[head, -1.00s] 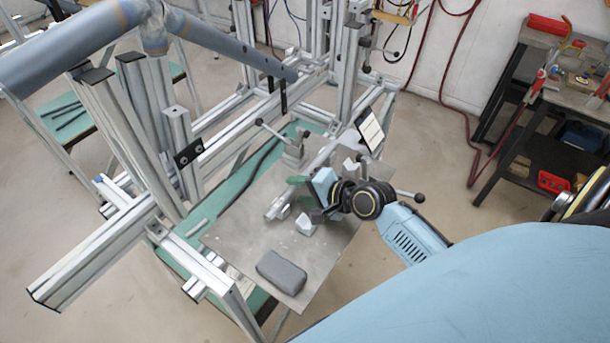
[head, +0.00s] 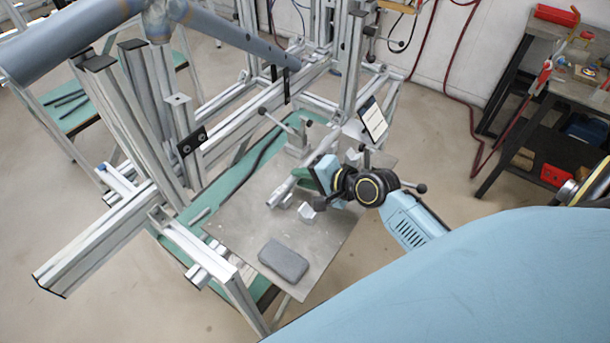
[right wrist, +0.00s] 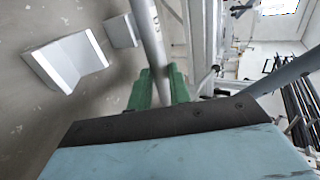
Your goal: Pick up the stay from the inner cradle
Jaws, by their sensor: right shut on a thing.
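The stay (head: 284,190) is a slim grey metal tube. In the head view it runs slantwise over the grey plate (head: 245,225), partly hidden by my right gripper (head: 312,179). In the right wrist view, the stay (right wrist: 151,45) passes between the green fingers of my right gripper (right wrist: 158,88), which is shut on it. Two pale angled cradle blocks, a near one (right wrist: 72,60) and a smaller one (right wrist: 122,31), show beside the tube and apart from it in that view. One block (head: 307,211) also shows in the head view. I cannot tell how high the tube is. My left gripper is out of view.
A dark grey pad (head: 283,262) lies on the plate's front part. A clamp with a lever handle (head: 297,135) and a tilted white panel (head: 373,119) stand at the back. The aluminium frame (head: 110,230) borders the plate on the left. A tool bench (head: 560,105) is at the right.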

